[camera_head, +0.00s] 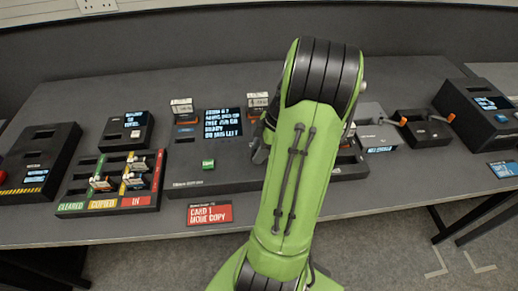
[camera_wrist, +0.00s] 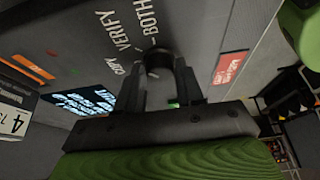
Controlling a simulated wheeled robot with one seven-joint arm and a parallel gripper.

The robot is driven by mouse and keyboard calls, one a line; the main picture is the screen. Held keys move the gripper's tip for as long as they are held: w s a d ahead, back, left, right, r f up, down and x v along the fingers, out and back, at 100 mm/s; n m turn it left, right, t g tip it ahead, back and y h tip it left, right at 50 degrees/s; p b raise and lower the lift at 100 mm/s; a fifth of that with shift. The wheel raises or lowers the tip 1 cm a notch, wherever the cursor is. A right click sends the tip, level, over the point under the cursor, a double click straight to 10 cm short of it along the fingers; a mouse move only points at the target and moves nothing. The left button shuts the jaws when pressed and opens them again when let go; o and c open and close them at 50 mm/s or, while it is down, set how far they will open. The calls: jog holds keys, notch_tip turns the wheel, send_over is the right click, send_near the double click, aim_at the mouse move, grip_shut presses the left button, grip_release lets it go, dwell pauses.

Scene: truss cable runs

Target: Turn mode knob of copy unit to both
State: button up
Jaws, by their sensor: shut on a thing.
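The copy unit (camera_head: 190,178) is a dark box in the middle of the table, with a lit text screen (camera_head: 223,122) and a green button (camera_head: 208,163). Its black mode knob (camera_wrist: 158,60) shows in the wrist view, with the words COPY, VERIFY and BOTH printed around it. My gripper (camera_wrist: 160,68) is shut on the knob, one finger on each side. I cannot tell surely which word the knob points at. In the head view my green arm hides the knob and most of my gripper (camera_head: 262,146).
A red sign reading "CARD 1 MODE COPY" (camera_head: 209,213) is at the table's front edge. A rack with cleared, copied and in lanes (camera_head: 90,190) holds several cards at left. Dark units with orange handles (camera_head: 424,132) stand at right.

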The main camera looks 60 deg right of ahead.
jog(key=shift+m, duration=0.4)
jog(key=m+h+b, duration=0.1)
jog(key=m, duration=0.2)
jog(key=shift+a+m+t, duration=0.1)
jog(key=shift+m+t, duration=0.2)
jog(key=shift+t, duration=0.1)
jog(key=shift+a+m+h+b, duration=0.1)
jog(key=shift+m+h+b, duration=0.9)
jog(key=shift+m, duration=1.2)
jog(key=o, duration=1)
jog(key=p+v, duration=0.5)
jog(key=v, duration=1)
jog(key=shift+s+r, duration=0.3)
jog(key=shift+s, duration=0.05)
jog(key=shift+a, duration=0.1)
